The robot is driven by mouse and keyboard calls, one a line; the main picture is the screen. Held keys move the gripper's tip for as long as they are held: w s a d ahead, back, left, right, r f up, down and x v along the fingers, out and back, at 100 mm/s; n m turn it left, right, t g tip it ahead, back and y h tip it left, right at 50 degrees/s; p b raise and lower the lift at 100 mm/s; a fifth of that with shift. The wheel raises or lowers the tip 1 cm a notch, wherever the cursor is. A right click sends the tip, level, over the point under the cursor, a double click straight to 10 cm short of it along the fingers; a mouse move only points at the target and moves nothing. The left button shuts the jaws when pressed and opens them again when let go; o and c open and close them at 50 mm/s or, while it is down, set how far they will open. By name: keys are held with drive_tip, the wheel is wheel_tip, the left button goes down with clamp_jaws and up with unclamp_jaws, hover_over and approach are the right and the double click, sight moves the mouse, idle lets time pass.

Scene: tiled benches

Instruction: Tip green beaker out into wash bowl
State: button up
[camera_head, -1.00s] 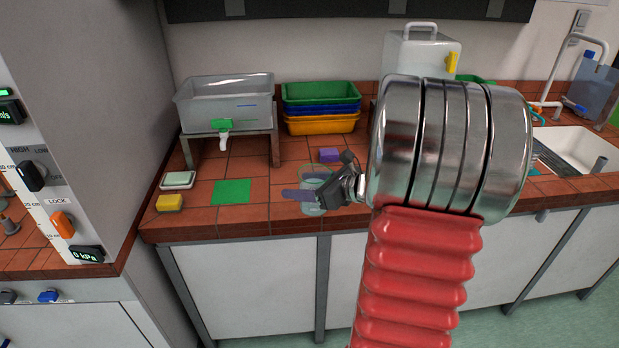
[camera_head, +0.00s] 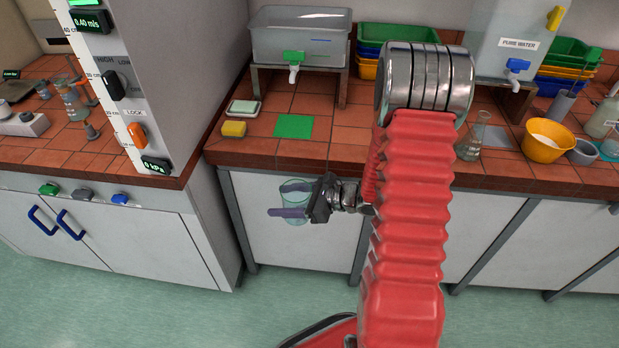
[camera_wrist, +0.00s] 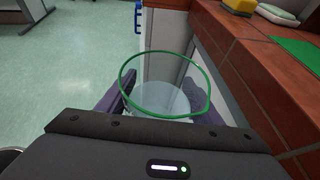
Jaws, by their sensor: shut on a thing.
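The green beaker (camera_head: 296,188) is a clear glass with a green rim. My gripper (camera_head: 290,212) is shut on it, with purple fingers on either side. It is held roughly upright in front of the bench, below the bench top and clear of it. In the wrist view the beaker (camera_wrist: 165,98) sits between the fingers, its green rim towards the camera; I cannot tell what is in it. A yellow bowl (camera_head: 540,151) with pale contents stands on the bench at the right, far from my gripper; I cannot tell for certain that it is the wash bowl.
A clear tank (camera_head: 300,45) with a green tap stands on a frame. A green mat (camera_head: 293,126), yellow sponge (camera_head: 233,129) and soap dish (camera_head: 244,107) lie near it. A flask (camera_head: 472,142) stands left of the yellow bowl. A tall grey cabinet (camera_head: 190,80) rises at left. The floor is open.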

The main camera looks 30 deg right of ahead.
drive_tip(key=a+f+n+g+y, duration=0.1)
drive_tip(key=a+f, duration=0.4)
drive_tip(key=a, duration=0.1)
drive_tip(key=shift+w+n, duration=0.4)
drive_tip(key=shift+w, duration=0.05)
drive_tip(key=shift+a+g, duration=0.2)
drive_tip(key=shift+g, duration=0.2)
